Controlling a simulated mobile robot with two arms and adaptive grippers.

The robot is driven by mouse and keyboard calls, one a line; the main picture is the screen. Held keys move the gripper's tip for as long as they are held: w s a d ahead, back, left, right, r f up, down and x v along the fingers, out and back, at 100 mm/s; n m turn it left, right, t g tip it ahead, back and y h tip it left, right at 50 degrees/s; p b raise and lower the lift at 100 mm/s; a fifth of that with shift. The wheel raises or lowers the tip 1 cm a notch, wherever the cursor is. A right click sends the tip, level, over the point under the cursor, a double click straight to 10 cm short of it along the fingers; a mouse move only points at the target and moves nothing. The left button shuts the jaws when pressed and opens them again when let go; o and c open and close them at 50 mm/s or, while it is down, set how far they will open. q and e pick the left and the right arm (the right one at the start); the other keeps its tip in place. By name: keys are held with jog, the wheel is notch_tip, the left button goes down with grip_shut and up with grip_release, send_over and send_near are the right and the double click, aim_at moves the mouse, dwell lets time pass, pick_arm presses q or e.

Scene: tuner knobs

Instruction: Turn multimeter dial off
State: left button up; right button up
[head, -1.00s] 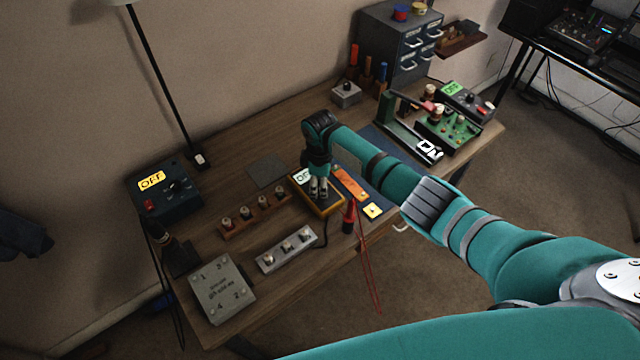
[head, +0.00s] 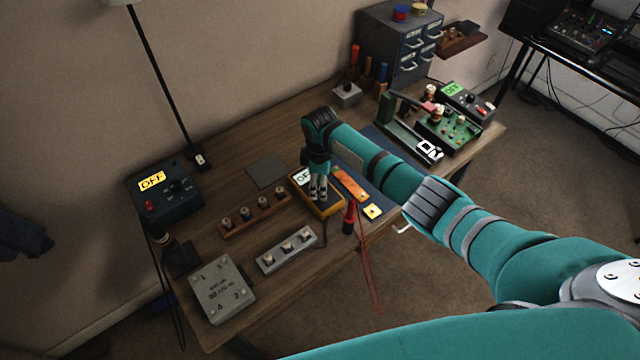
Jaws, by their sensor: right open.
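The yellow multimeter (head: 330,211) lies on the workbench, in the middle of the head view. Its pale screen, at its upper left, shows the start of a word, "OF"; my gripper covers the rest. My right gripper (head: 319,194) points down over the multimeter's face with its fingers open. The dial is hidden behind the fingers, so I cannot tell whether they touch it. My left gripper is not in view.
A dark blue power supply (head: 168,192) reading "OFF" stands at the left. A grey box (head: 220,290) and a silver knob strip (head: 287,250) lie in front. A red probe (head: 349,217) stands right beside the multimeter. A green circuit board (head: 450,130) is at the right.

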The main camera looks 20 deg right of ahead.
notch_tip(320, 180, up, 11)
dwell(0.3)
dwell(0.4)
